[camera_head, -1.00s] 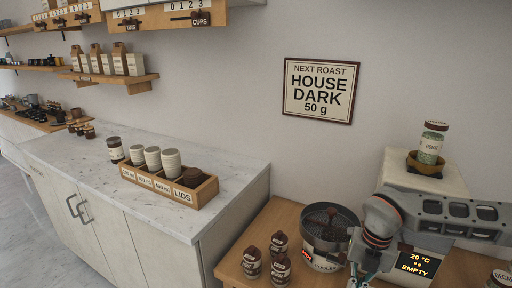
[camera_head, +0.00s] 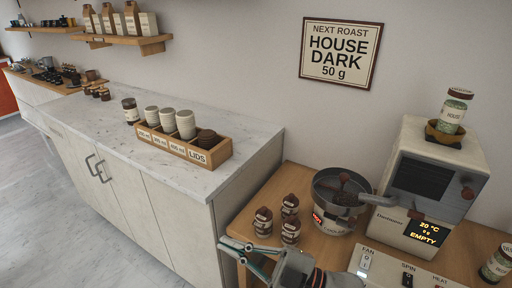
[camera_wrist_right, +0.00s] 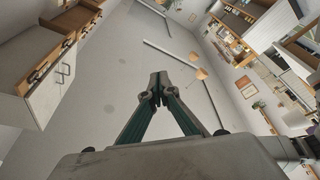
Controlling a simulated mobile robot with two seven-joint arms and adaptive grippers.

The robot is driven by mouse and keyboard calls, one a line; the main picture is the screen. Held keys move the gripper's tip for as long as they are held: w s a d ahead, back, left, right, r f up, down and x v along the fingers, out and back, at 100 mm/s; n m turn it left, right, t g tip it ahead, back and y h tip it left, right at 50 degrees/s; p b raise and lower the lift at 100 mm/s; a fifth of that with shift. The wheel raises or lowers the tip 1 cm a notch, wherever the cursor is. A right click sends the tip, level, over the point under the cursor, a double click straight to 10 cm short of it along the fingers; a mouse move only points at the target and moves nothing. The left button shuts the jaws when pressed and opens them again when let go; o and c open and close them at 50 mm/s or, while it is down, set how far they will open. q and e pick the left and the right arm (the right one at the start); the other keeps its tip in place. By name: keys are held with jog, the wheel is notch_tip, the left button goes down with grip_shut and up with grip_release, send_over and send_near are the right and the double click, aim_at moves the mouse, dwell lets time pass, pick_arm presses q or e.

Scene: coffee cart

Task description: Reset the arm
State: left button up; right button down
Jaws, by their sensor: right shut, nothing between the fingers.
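My right gripper (camera_head: 226,243) is low in the head view, in front of the wooden table's front edge, with teal fingers pointing left. In the right wrist view its fingertips (camera_wrist_right: 157,88) meet with nothing between them. It appears apart from the jars and the roaster. My right arm comes up from the bottom edge of the head view. My left gripper is not in view.
The roaster (camera_head: 430,185) reads EMPTY and carries a jar (camera_head: 453,110) in a bowl on top. A round cooling pan (camera_head: 340,215) and several small jars (camera_head: 290,230) stand on the wooden table (camera_head: 262,208). A cup rack (camera_head: 215,160) sits on the counter (camera_head: 90,130).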

jog(key=w+d+f+m+t+h, duration=0.4)
jog(key=d+f+m+t+h, duration=0.55)
jog(key=d+f+m, duration=0.3)
jog(key=s+d+f+m+g+h, duration=0.2)
jog(key=s+d+f, duration=0.4)
jog(key=f, duration=0.3)
jog(key=s+d+f+m+g+h, duration=0.3)
jog(key=s+d+f+m+h, duration=0.1)
jog(key=f, duration=0.5)
jog(key=s+d+h, duration=0.1)
jog(key=s+d, duration=0.1)
jog(key=d, duration=0.1)
jog(key=shift+f, duration=0.4)
jog(key=shift+a+g, duration=0.1)
jog(key=shift+g, duration=0.15)
jog(key=shift+r+h, duration=0.1)
jog(key=shift+h, duration=0.15)
